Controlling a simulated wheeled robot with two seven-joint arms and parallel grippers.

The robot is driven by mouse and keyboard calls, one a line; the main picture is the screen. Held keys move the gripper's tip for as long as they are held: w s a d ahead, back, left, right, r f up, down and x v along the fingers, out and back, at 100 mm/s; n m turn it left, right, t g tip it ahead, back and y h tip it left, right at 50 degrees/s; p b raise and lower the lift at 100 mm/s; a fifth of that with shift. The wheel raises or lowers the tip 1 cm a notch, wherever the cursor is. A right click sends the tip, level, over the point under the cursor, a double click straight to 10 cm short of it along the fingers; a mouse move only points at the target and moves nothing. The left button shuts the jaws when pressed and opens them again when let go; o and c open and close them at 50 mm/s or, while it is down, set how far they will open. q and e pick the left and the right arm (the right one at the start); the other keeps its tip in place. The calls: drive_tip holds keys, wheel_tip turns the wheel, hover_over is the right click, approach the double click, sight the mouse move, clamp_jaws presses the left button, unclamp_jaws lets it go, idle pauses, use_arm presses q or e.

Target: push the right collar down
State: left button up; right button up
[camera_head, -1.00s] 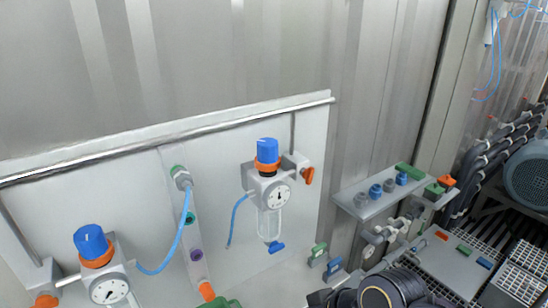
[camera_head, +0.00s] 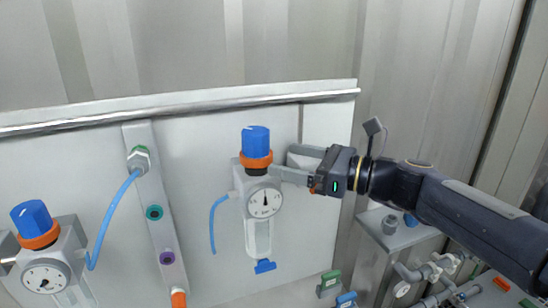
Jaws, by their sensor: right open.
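The right regulator has a blue knob (camera_head: 256,140) with an orange collar (camera_head: 255,161) beneath it. A round gauge (camera_head: 265,202) and a clear bowl (camera_head: 258,238) are below the collar. My right gripper (camera_head: 280,161) reaches in from the right, its two grey fingers apart and pointing left. The lower fingertip is at the collar's right edge; I cannot tell whether it touches. The gripper hides the orange knob on the regulator's right side. My left gripper is not in view.
A left regulator has its own blue knob (camera_head: 31,216) and orange collar (camera_head: 38,237). A strip with coloured ports (camera_head: 155,212) and a blue hose (camera_head: 104,222) stands between the regulators. A metal rail (camera_head: 190,112) runs above. A shelf (camera_head: 402,238) is below my right arm.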

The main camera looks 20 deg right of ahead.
sight(264, 161)
drive_tip(key=x, duration=0.6)
drive_tip(key=shift+w+a, duration=0.1)
drive_tip(key=shift+a, duration=0.05)
drive_tip(key=c, duration=1.4)
drive_tip(key=shift+f+b, duration=0.5)
drive_tip(key=shift+f, duration=0.35)
drive_tip(key=o, duration=1.4)
drive_tip(key=shift+r, duration=0.1)
